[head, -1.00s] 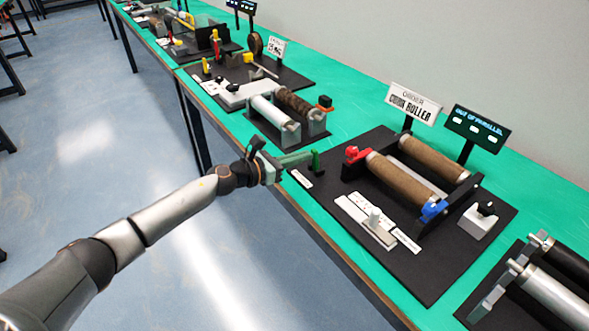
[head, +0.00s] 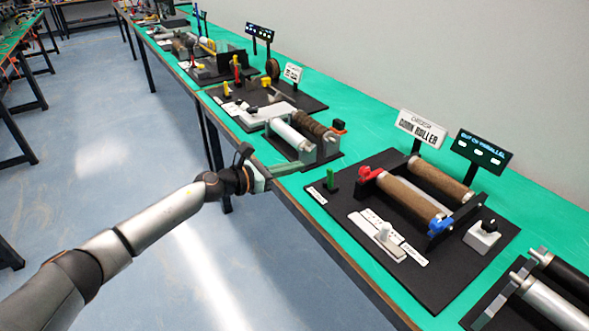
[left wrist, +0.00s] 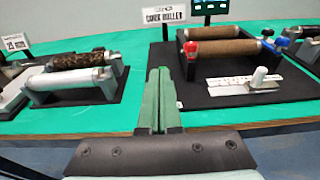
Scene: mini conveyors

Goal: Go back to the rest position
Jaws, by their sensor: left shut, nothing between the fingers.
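My left gripper (head: 285,169) reaches in from the left in the head view, at the front edge of the green table (head: 355,112). In the left wrist view its two green fingers (left wrist: 159,98) lie together, pointing toward the table, with nothing between them. It is to the left of the cork roller station (head: 425,285), a black board with two brown rollers, a red knob (head: 371,173) and a blue knob (head: 440,222). My right gripper is in neither view.
Another station with a white roller (head: 292,139) and a dark mottled roller (head: 318,131) stands just beyond the gripper. A silver roller (head: 548,302) lies at lower right. Blue floor (head: 120,130) is open in front of the table.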

